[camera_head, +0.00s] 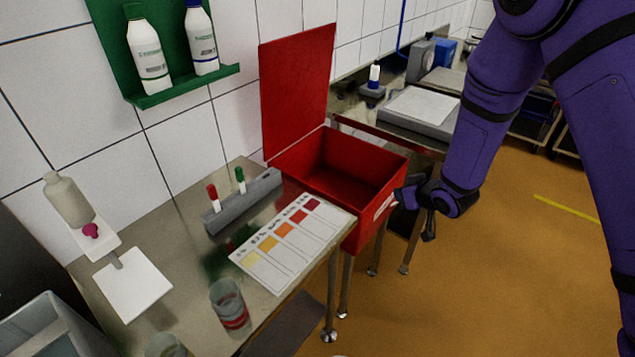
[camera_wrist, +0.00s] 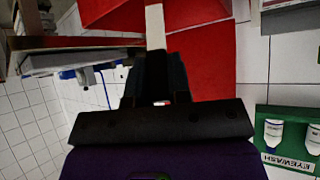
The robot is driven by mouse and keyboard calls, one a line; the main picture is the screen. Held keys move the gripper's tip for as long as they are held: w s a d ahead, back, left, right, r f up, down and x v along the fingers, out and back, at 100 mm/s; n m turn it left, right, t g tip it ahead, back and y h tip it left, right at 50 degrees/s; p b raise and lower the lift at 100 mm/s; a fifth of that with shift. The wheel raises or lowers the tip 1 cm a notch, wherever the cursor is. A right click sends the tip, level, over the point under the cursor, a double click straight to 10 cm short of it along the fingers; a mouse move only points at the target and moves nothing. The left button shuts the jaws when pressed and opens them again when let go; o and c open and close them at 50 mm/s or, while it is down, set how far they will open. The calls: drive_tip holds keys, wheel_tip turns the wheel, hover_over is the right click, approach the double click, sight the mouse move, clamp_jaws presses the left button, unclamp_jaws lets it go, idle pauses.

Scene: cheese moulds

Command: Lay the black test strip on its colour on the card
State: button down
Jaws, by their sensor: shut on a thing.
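My gripper (camera_head: 399,197) is beside the front of the red box, off the right end of the colour card (camera_head: 262,262). It is shut on a thin strip (camera_wrist: 155,28), whose pale length sticks out past the fingertips (camera_wrist: 160,56) in the wrist view. I see no black on the strip; its gripped end is hidden between the dark fingers. The card lies on the steel table, with a row of patches from yellow through orange to dark red. The strip is apart from the card.
The open red box (camera_head: 345,171) with raised lid stands behind the card. A glass (camera_head: 229,303) stands near the front edge.

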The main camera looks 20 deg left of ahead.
drive_tip(key=s+a+r+n+g+y, duration=0.1)
drive_tip(key=s+a+r+n+y, duration=0.15)
drive_tip(key=a, duration=0.45)
drive_tip(key=s+a+r+n+y, duration=0.1)
drive_tip(key=s+a+r+y, duration=0.2)
drive_tip(key=a, duration=0.4)
drive_tip(key=s+a+r+n+g+y, duration=0.1)
drive_tip(key=s+a+n+y, duration=0.2)
drive_tip(key=a, duration=0.5)
drive_tip(key=shift+m, duration=0.35)
drive_tip(key=shift+s+d+f, duration=0.1)
drive_tip(key=shift+s+f, duration=0.05)
drive_tip(key=shift+f, duration=1.2)
drive_tip(key=shift+s+d+f, duration=0.1)
drive_tip(key=shift+s+f, duration=0.05)
drive_tip(key=shift+f, duration=1.25)
drive_tip(key=shift+s+f, duration=0.15)
drive_tip(key=shift+f, duration=1.2)
drive_tip(key=c, duration=1)
unclamp_jaws()
drive_tip(key=v, duration=1)
drive_tip(key=shift+s+d+r, duration=0.2)
drive_tip(key=shift+d, duration=0.1)
